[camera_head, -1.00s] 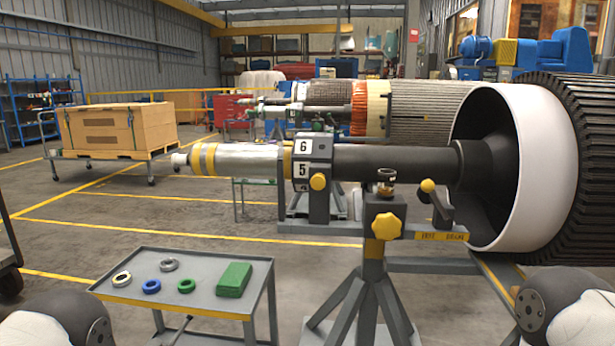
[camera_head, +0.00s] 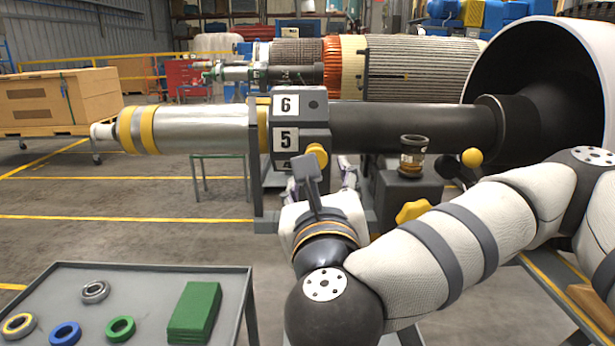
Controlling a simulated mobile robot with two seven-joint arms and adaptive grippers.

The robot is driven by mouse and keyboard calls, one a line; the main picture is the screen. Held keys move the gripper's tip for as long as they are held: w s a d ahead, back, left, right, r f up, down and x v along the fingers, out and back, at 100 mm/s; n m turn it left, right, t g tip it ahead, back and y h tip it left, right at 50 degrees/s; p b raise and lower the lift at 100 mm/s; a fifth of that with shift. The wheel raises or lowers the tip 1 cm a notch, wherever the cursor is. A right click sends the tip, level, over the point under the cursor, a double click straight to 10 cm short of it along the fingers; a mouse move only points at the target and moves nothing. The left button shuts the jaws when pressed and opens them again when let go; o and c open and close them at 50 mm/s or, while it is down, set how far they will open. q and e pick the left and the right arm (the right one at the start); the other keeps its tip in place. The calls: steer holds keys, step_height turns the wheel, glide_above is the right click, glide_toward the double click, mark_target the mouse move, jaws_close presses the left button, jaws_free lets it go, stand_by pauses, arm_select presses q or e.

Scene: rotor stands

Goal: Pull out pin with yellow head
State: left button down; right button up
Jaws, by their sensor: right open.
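My right gripper (camera_head: 318,172) is open just in front of and below this head. A dark finger part stands at the head's left and partly covers the area; whether the fingers touch the head cannot be told. The pin's shaft is hidden. A yellow ball knob (camera_head: 471,157) and a yellow star knob (camera_head: 411,211), partly behind my right arm, are also on the stand. My left gripper is not in view.
The silver and black rotor shaft (camera_head: 200,130) runs across through the block. A grey cart (camera_head: 150,282) at lower left holds several rings and a green block (camera_head: 194,313). Floor between is clear.

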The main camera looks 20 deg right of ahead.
steer(key=x, duration=0.9)
steer(key=shift+w+r+p, duration=0.1)
steer(key=shift+w+p, duration=0.15)
steer(key=shift+p, duration=0.1)
jaws_close()
